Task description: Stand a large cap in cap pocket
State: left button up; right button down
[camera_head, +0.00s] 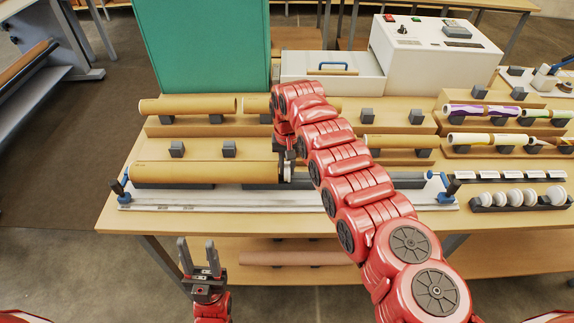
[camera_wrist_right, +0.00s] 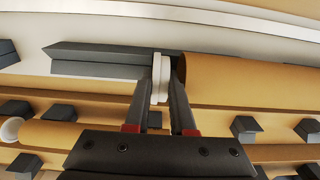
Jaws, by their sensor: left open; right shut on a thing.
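My right gripper (camera_head: 287,165) is shut on a white disc-shaped cap (camera_wrist_right: 160,78), held on edge between its fingers (camera_wrist_right: 160,95) in the right wrist view. The cap is right beside the end of a large brown tube (camera_head: 205,172), which also shows in the right wrist view (camera_wrist_right: 245,88); I cannot tell whether they touch. A dark cap rack (camera_head: 479,207) stands at the right of the table with several white caps (camera_head: 528,197) upright in it. My left gripper (camera_head: 200,257) is open and empty in front of the table's edge.
Several brown tubes (camera_head: 188,105) and patterned rolls (camera_head: 482,110) lie on dark supports. A clamp rail (camera_head: 250,200) runs along the front. A white machine (camera_head: 433,50) stands at the back, and a dark strip with white pieces (camera_head: 510,175) lies behind the cap rack.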

jog(key=shift+s+p, duration=0.2)
jog(key=shift+p, duration=0.65)
jog(key=c, duration=0.7)
grip_release()
jog(key=shift+r, duration=0.1)
jog(key=shift+w+r, duration=0.1)
jog(key=shift+r, duration=0.2)
jog(key=r, duration=0.8)
jog(key=r+b, duration=0.1)
jog(key=r, duration=0.7)
jog(key=shift+d+r, duration=0.2)
jog(key=shift+r, duration=0.1)
